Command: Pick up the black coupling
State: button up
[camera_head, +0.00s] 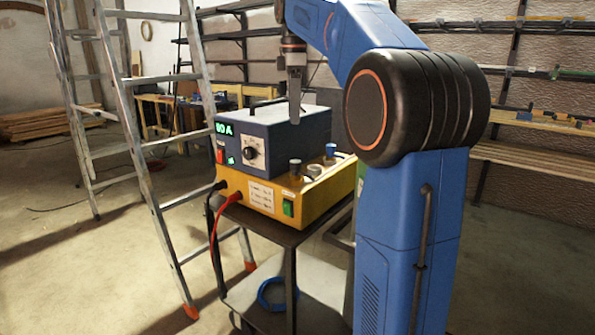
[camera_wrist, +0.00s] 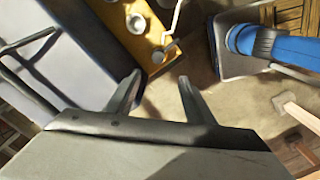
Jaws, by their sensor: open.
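A small black connector (camera_head: 219,187) with a black cable sits at the left front of the yellow box (camera_head: 262,196); I cannot tell whether it is the black coupling. A dark-topped grey post (camera_head: 295,168) and a blue-topped post (camera_head: 330,151) stand on the box's top. Small round parts also show on its yellow top in the wrist view, including a grey one (camera_wrist: 136,22).
The power unit (camera_head: 275,135) with a green display stands on the yellow box. Both rest on a dark cart (camera_head: 262,226). A red cable (camera_head: 214,235) hangs at its front. A blue coil (camera_head: 272,292) lies on the lower shelf. An aluminium ladder (camera_head: 141,170) stands left.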

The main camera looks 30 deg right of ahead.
send_near(296, 161)
jog(key=f, duration=0.6)
jog(key=shift+w+f, duration=0.15)
jog(key=shift+w, duration=0.2)
jog(key=shift+s+d+f, duration=0.1)
jog(key=shift+s+f, duration=0.05)
jog(key=shift+f, duration=2.5)
jog(key=c, duration=1.2)
